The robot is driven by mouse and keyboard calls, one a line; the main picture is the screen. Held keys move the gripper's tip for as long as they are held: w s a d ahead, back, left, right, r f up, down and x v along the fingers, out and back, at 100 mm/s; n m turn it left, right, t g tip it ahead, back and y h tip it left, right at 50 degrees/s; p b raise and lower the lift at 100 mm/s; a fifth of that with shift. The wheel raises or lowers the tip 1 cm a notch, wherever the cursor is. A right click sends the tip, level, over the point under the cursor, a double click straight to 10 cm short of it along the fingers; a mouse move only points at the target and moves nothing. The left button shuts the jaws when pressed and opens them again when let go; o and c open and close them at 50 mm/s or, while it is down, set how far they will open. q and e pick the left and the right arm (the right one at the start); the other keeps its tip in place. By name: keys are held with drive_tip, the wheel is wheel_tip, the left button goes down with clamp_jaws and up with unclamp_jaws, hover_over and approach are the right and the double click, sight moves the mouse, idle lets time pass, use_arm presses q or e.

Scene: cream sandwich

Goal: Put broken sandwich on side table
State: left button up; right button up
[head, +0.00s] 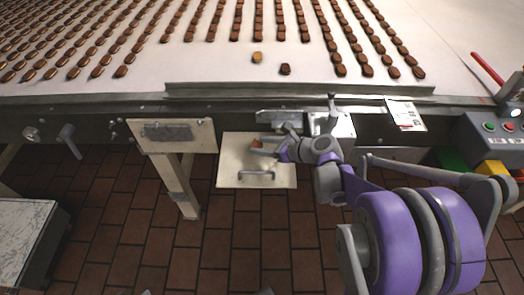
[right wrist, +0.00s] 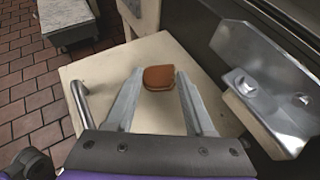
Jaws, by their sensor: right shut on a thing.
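The broken sandwich is a brown piece with one rounded side (right wrist: 158,77). It sits between the fingertips of my right gripper (right wrist: 160,85), which is shut on it. In the head view the right gripper (head: 263,147) holds the brown piece (head: 257,143) over a cream panel with a handle, below the conveyor's front edge. The side table with a grey marbled top (head: 22,235) stands at the lower left, well away from the gripper. It also shows at the top left of the right wrist view (right wrist: 66,14). My left gripper is not in view.
The white conveyor (head: 210,62) carries rows of brown sandwiches, with a lighter one (head: 257,57) and a dark one (head: 285,69) apart. The cream panel (head: 228,172) lies close below the gripper. A cream support leg (head: 180,185) stands between gripper and side table. Tiled floor (head: 125,240) is clear.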

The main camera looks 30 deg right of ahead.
drive_tip(key=shift+f, duration=1.15)
drive_tip(key=shift+f, duration=0.1)
drive_tip(key=o, duration=1.3)
drive_tip(key=shift+r, duration=0.2)
drive_tip(key=p+v, duration=0.1)
drive_tip(key=v, duration=1.1)
drive_tip(key=shift+f, duration=0.1)
drive_tip(key=shift+a, duration=0.1)
